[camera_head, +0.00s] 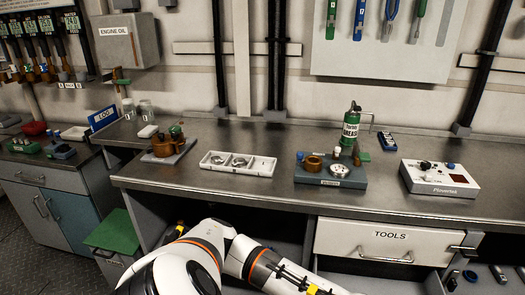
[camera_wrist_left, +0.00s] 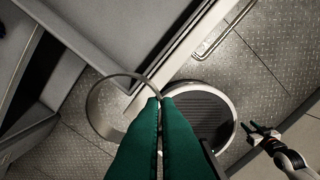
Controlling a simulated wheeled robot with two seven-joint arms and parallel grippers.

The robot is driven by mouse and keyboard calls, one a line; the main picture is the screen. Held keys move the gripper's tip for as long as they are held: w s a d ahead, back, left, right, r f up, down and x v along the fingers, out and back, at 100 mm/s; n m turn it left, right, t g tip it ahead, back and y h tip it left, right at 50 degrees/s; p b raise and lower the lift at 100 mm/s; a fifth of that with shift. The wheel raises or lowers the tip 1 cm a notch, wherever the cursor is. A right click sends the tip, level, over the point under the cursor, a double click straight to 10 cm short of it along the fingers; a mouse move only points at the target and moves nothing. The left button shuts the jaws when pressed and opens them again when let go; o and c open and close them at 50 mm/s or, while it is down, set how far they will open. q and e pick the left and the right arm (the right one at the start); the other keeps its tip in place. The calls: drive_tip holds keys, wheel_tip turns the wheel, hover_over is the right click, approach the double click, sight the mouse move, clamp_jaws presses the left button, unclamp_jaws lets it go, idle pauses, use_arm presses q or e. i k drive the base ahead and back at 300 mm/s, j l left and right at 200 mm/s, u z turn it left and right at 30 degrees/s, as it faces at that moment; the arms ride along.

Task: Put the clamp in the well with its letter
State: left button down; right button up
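A white tray (camera_head: 203,165) with several wells sits on the bench, left of the middle, in the head view. Silver metal rings (camera_head: 240,162) lie in its wells; I cannot tell which is a clamp, and no letters are readable. Neither gripper shows in the head view.
On the bench stand a brown fixture (camera_head: 166,146), a blue-grey block (camera_head: 312,177) with round parts, a green grease can (camera_head: 350,128) and a white control box (camera_head: 437,180). The TOOLS drawer (camera_head: 380,240) is below. Bare bench lies between the tray and the block.

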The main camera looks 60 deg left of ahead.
sight(261, 168)
drive_tip(key=k+j+z, duration=0.15)
drive_tip(key=k+j, duration=0.15)
drive_tip(key=j, duration=0.25)
drive_tip(key=k+j+z, duration=0.1)
drive_tip(key=k+j, duration=0.25)
drive_tip(key=j, duration=0.2)
drive_tip(key=k+j+z, duration=0.15)
drive_tip(key=k+j, duration=0.25)
drive_tip(key=j, duration=0.1)
